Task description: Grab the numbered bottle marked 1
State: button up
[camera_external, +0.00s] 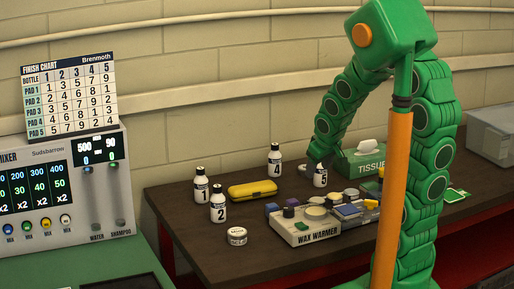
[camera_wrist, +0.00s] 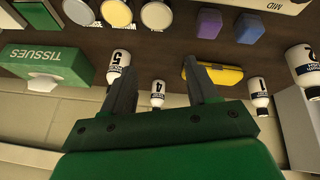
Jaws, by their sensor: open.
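The white bottle marked 1 (camera_external: 201,189) has a dark cap and stands upright at the left end of the dark table. It also shows upside down in the wrist view (camera_wrist: 259,94), right of my fingers. My gripper (camera_wrist: 163,78) is open, with nothing between its two dark fingers. In the external view my gripper is at the bottle marked 5 (camera_external: 320,180), well to the right of bottle 1 and partly hidden by that bottle and the arm. In the wrist view the left finger overlaps the edge of bottle 5 (camera_wrist: 117,66); I cannot tell if they touch.
Bottle 2 (camera_external: 218,209) stands just in front of bottle 1. A yellow case (camera_external: 252,190) lies right of it, with bottle 4 (camera_external: 275,165) behind. A wax warmer (camera_external: 315,230), tissue box (camera_external: 362,163) and small jar (camera_external: 237,237) share the table.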

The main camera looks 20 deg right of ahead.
jog(key=w+a+f+n+t+y, duration=0.2)
jog(key=w+a, duration=0.3)
jog(key=w, duration=0.3)
jog(key=n+t+y, duration=0.3)
jog(key=y, duration=0.2)
send_near(205, 172)
jog(key=w+d+f, duration=0.1)
jog(key=d, duration=0.1)
jog(key=w+d+f, duration=0.1)
jog(key=d, duration=0.1)
jog(key=w+d+f, duration=0.1)
jog(key=w, duration=0.1)
jog(key=shift+d+f, duration=0.2)
jog(key=shift+d, duration=0.2)
jog(key=shift+w+a+f+n+y, duration=0.2)
jog(key=shift+w+a+y, duration=0.4)
jog(key=shift+a, duration=1)
jog(key=shift+w+a+f+n+y, duration=0.2)
jog(key=shift+w+a+y, duration=0.4)
jog(key=shift+a, duration=1.05)
jog(key=shift+w+a+f+n+y, duration=0.1)
jog(key=shift+w+a+n+y, duration=0.15)
jog(key=shift+a+y, duration=0.95)
jog(key=shift+h, duration=0.4)
jog(key=shift+x, duration=2.4)
jog(key=shift+s+r, duration=0.1)
